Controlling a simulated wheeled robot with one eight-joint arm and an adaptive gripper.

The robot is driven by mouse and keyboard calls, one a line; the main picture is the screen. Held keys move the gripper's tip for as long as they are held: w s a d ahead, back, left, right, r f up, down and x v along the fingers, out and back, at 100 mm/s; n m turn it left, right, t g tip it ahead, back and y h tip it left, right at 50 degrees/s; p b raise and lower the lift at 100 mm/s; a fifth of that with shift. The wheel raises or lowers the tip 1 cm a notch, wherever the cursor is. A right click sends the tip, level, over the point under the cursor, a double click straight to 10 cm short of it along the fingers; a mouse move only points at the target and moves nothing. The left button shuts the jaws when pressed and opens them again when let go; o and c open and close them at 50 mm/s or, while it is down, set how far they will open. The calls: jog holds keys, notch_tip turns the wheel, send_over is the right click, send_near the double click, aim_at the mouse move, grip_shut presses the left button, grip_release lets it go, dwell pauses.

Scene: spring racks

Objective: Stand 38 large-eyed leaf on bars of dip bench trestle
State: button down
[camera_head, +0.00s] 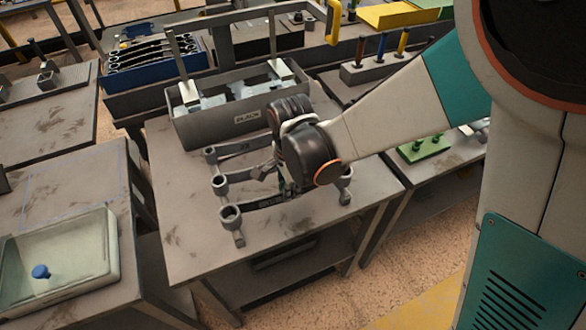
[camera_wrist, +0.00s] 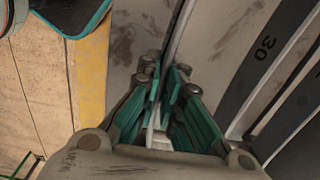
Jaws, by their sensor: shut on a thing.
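My gripper (camera_head: 287,188) is low over the middle bench, its fingers shut on a thin dark leaf (camera_wrist: 181,32) seen edge-on between the green finger pads (camera_wrist: 166,105) in the wrist view. In the head view this appears to be the front leaf (camera_head: 262,204), with a large round eye at its left end; my gripper hides its middle. More leaves (camera_head: 240,146) with eyes lie behind it. The grey trestle (camera_head: 238,239) shows mainly as end bars and feet at left and right. I cannot tell whether the held leaf touches the bars. A neighbouring leaf (camera_wrist: 258,62) seems marked 30.
A grey tank (camera_head: 205,125) labelled BLACK, with upright posts, stands behind the trestle. A glass-like tray (camera_head: 100,285) with a blue knob is on the left bench. A block with coloured handles (camera_head: 365,70) is at the back right. The middle bench's front left is clear.

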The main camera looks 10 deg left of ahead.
jog(key=shift+f+b, duration=0.45)
dwell(0.3)
jog(key=c, duration=1.7)
grip_release()
jog(key=o, duration=0.5)
jog(key=shift+r+p, duration=2.35)
jog(key=shift+r, duration=1.2)
